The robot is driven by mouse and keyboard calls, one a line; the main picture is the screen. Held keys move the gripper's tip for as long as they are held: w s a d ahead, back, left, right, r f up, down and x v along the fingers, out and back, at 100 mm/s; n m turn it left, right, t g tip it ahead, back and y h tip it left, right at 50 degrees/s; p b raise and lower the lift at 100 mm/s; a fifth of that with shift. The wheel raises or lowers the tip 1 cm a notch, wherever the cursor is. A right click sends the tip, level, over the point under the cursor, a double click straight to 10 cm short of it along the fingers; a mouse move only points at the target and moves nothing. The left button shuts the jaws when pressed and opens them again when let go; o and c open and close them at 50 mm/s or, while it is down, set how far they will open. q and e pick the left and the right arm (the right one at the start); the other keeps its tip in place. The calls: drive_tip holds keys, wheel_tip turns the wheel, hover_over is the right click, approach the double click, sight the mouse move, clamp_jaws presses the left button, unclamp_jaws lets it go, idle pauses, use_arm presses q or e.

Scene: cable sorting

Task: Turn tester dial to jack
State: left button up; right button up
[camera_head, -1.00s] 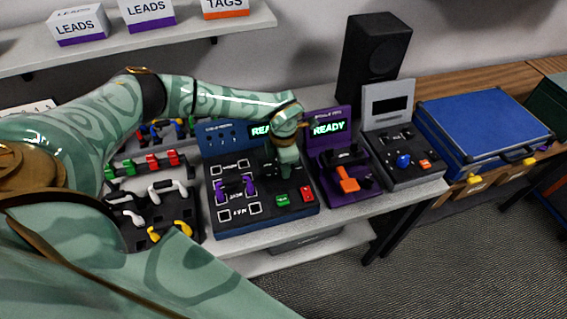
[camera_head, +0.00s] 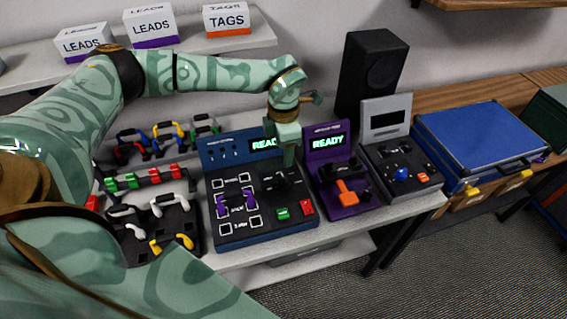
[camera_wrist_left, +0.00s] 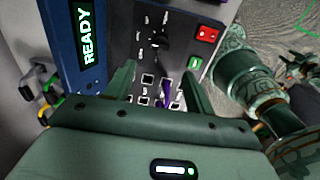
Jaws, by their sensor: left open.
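The cable tester (camera_head: 262,236) is a blue and black unit with a lit READY screen, purple plugs, white-outlined sockets and green and red buttons. Its black dial (camera_wrist_left: 157,38) shows in the left wrist view, beyond my fingertips; its pointer setting is too small to read. My left gripper (camera_head: 287,160) is over the tester's right half, pointing down, and hides part of the panel and screen in the head view. In the left wrist view my left gripper (camera_wrist_left: 160,75) is open, with nothing held between its fingers.
A purple unit (camera_head: 328,196) with an orange handle stands right of the tester, then a grey unit (camera_head: 415,182) and a black speaker (camera_head: 373,75). Plug racks (camera_head: 150,222) lie to the left. A blue case (camera_head: 480,135) is at far right.

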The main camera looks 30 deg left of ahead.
use_arm(q)
wheel_tip(320, 180, up, 4)
drive_tip(key=shift+r, duration=0.1)
idle(0.6)
